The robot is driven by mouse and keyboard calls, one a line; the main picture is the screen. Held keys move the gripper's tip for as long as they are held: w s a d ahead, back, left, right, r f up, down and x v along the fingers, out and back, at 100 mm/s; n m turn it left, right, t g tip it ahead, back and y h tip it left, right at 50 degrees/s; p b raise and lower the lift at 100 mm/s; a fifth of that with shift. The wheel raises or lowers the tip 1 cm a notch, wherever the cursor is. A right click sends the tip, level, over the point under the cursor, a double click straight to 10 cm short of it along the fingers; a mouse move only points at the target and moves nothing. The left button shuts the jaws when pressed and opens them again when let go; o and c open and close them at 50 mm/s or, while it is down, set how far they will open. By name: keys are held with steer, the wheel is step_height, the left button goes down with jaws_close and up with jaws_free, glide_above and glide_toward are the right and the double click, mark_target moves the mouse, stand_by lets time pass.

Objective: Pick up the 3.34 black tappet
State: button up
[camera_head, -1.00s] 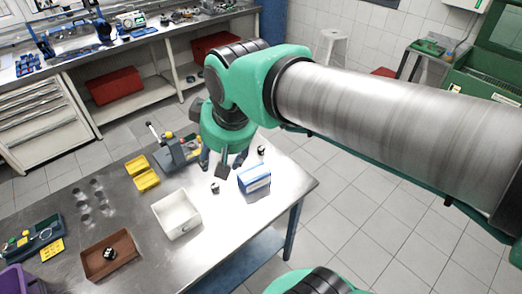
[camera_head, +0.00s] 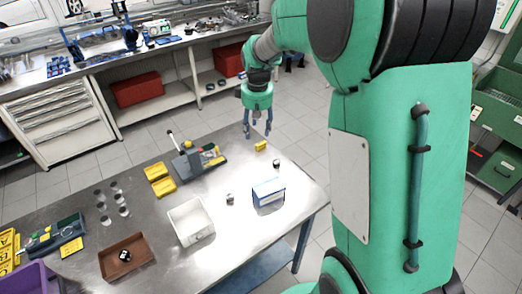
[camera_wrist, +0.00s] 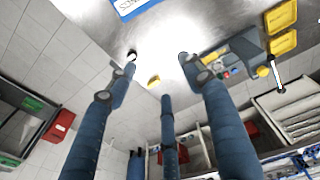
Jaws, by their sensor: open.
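Two small dark tappets with pale tops stand on the steel table: one tappet (camera_head: 277,164) behind the blue-and-white box, another tappet (camera_head: 230,199) left of it. A black piece (camera_head: 125,256) with light spots lies in the brown tray. No size markings are legible, so I cannot tell which is 3.34. My gripper (camera_head: 258,132) is open and empty, fingers down, by the table's back edge, apart from the tappets. In the wrist view, a tappet (camera_wrist: 132,56) shows just beyond the left fingertip of my gripper (camera_wrist: 158,75).
The blue-and-white box (camera_head: 268,192), white bin (camera_head: 191,222), brown tray (camera_head: 140,248) and a grey fixture (camera_head: 190,164) stand on the table. A small yellow piece (camera_head: 261,146) lies near my gripper. Several grey cups (camera_head: 102,207) stand at left. The right table edge drops to floor.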

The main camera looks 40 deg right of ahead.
steer(key=g+p, duration=0.1)
steer(key=p, duration=0.1)
glide_above(277, 161)
step_height(277, 161, down, 15)
steer(key=shift+a+r+n+y, duration=0.15)
steer(key=shift+a+n+y, duration=0.05)
steer(key=shift+n+y, duration=0.1)
steer(key=shift+f+b, duration=0.5)
steer(key=shift+f, duration=3.8)
steer(key=shift+f, duration=2.55)
steer(key=shift+s, duration=0.1)
steer(key=c, duration=1.2)
